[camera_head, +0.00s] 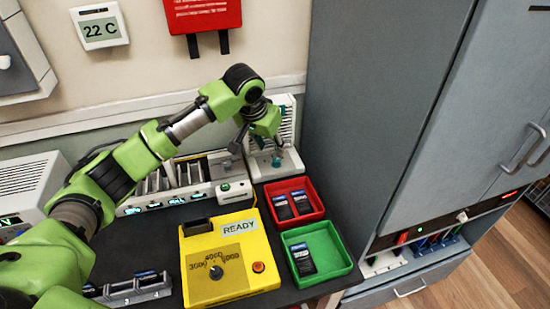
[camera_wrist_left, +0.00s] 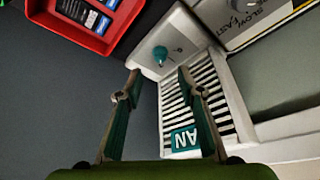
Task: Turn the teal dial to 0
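The teal dial (camera_wrist_left: 160,54) is a small round knob on the white sloped front of the fan unit (camera_wrist_left: 228,88), which has a louvred grille and a teal label ending in "AN". In the head view the dial (camera_head: 276,161) shows small below my left gripper (camera_head: 260,150). In the left wrist view my left gripper (camera_wrist_left: 158,72) is open, with its two teal fingers spread and the dial beyond and between the tips. Nothing is between the fingers; contact with the dial cannot be told. Small marks are by the dial; its setting is too small to read. My right gripper is not in view.
A red tray (camera_head: 318,210) and a green tray (camera_head: 345,262) hold phones in front of the fan. A yellow box (camera_head: 190,245) with a dial and "READY" display stands left of them. A slotted white unit (camera_head: 235,190) is left of the fan; a grey cabinet (camera_head: 365,90) is right.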

